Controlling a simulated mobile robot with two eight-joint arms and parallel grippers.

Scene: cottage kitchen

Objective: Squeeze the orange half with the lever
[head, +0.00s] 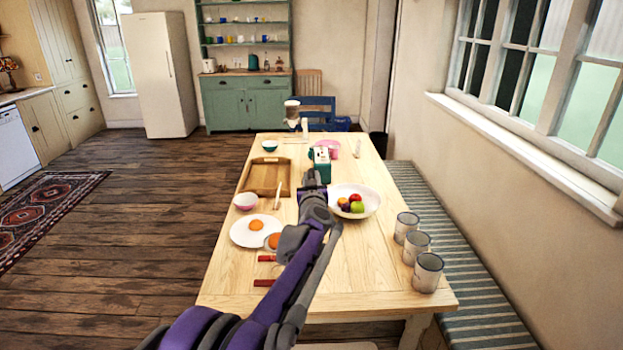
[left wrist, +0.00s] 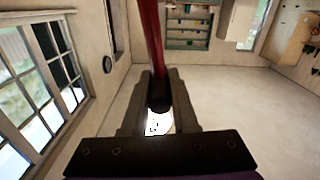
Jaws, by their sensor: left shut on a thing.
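My left gripper (head: 312,178) reaches over the middle of the table. In the left wrist view its two fingers (left wrist: 160,98) are shut around the black end of a red bar (left wrist: 151,40), which looks like the lever. In the head view I cannot make out the lever or the squeezer's body; my gripper and arm may hide them. One orange piece (head: 256,225) lies on a white plate (head: 240,236). Another orange piece (head: 273,241) shows at the plate's right side, close beside my left arm and partly hidden. My right gripper is not in view.
A green and white device (head: 322,165) stands just beyond my gripper. Several grey cans (head: 427,273) line the table's right edge.

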